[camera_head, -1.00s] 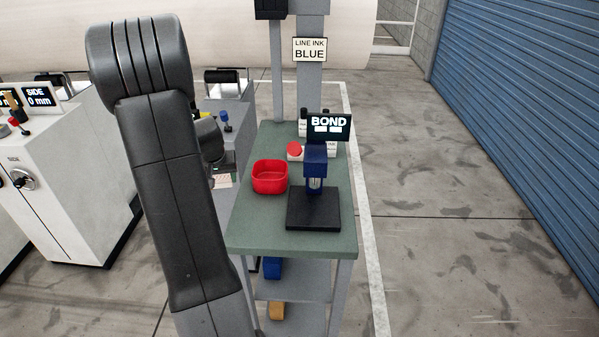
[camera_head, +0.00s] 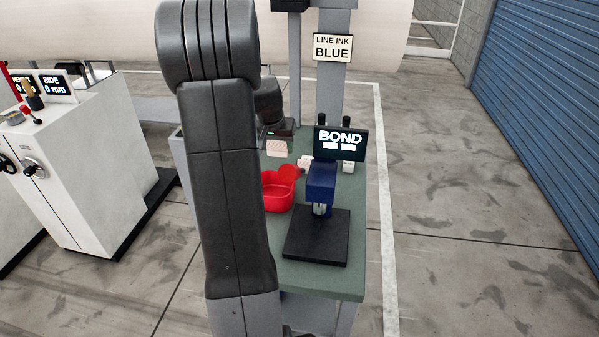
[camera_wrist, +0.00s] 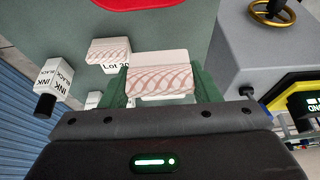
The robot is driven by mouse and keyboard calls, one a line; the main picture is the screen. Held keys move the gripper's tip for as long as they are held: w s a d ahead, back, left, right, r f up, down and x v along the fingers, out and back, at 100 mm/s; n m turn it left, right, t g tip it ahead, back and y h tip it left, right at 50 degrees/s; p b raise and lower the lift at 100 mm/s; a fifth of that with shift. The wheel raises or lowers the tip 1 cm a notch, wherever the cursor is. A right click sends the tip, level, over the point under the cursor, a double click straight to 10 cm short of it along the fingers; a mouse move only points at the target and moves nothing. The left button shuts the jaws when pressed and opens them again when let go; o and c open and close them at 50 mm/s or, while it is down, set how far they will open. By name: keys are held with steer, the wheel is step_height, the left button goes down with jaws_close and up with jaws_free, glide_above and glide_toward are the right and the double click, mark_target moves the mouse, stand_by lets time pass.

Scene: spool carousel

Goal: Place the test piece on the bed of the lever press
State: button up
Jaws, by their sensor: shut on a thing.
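The test piece, a pale block with a pink wavy pattern, is between the green fingers of my gripper (camera_wrist: 160,92) in the wrist view; its patterned face (camera_wrist: 160,78) shows. In the head view the test piece (camera_head: 277,147) hangs below my gripper (camera_head: 281,134), at the table's back left, apart from the press. My arm hides part of that area. The lever press (camera_head: 321,182) is blue, with a flat black bed (camera_head: 316,246) at its foot. The bed looks empty. A BOND display (camera_head: 340,143) stands behind the press.
A red bin (camera_head: 278,192) stands left of the press, partly behind my arm. A grey box with a gold handwheel (camera_wrist: 273,10) is at the right.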

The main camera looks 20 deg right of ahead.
step_height(320, 180, down, 8)
steer(key=shift+f+p, duration=0.2)
steer(key=shift+p, duration=0.15)
steer(key=shift+f, duration=0.1)
steer(key=o, duration=0.6)
steer(key=shift+f, duration=0.1)
steer(key=o, duration=0.4)
